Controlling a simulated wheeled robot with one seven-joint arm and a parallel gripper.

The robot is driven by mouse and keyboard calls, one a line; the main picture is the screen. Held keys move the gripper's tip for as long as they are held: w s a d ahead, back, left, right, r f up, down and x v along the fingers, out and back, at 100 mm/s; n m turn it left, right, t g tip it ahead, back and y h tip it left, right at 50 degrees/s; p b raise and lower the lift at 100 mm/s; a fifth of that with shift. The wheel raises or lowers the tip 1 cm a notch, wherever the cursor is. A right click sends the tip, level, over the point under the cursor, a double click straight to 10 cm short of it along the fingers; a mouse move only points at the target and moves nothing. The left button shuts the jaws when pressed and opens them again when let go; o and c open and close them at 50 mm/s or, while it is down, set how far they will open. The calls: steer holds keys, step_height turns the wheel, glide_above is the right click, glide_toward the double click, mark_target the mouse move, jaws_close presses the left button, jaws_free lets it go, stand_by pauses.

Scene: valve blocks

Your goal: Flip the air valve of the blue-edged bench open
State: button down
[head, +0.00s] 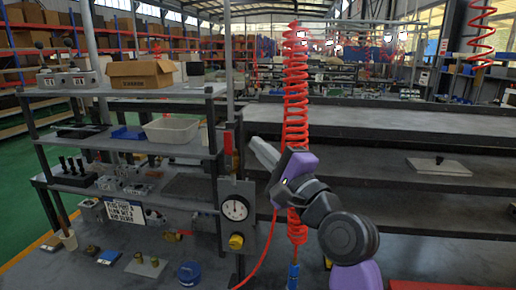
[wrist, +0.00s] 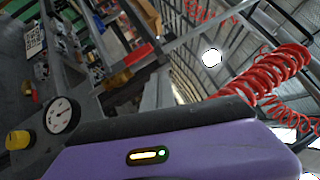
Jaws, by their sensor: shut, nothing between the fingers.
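A grey panel (head: 238,190) on the left bench's post carries a round white gauge (head: 234,209) and a yellow knob (head: 236,242). Above it on the post is a red lever-like handle (head: 228,143), pointing upward. The gauge (wrist: 62,115), yellow knob (wrist: 17,140) and red handle (wrist: 140,55) also show in the wrist view. My gripper (head: 254,141) is shut and empty, just right of the red handle, pointing up and left; I cannot tell whether they touch. I make out no clear blue edge on this bench.
A red coiled hose (head: 295,95) hangs beside my arm, partly behind it. The left shelving holds a cardboard box (head: 141,74), a white bin (head: 171,130) and a blue cup (head: 189,273). Long grey shelves (head: 360,160) on the right are mostly bare.

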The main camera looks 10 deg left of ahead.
steer(key=r+b+v, duration=0.2)
steer(key=v, duration=0.7)
steer(key=shift+s+d, duration=0.4)
steer(key=shift+d, duration=0.1)
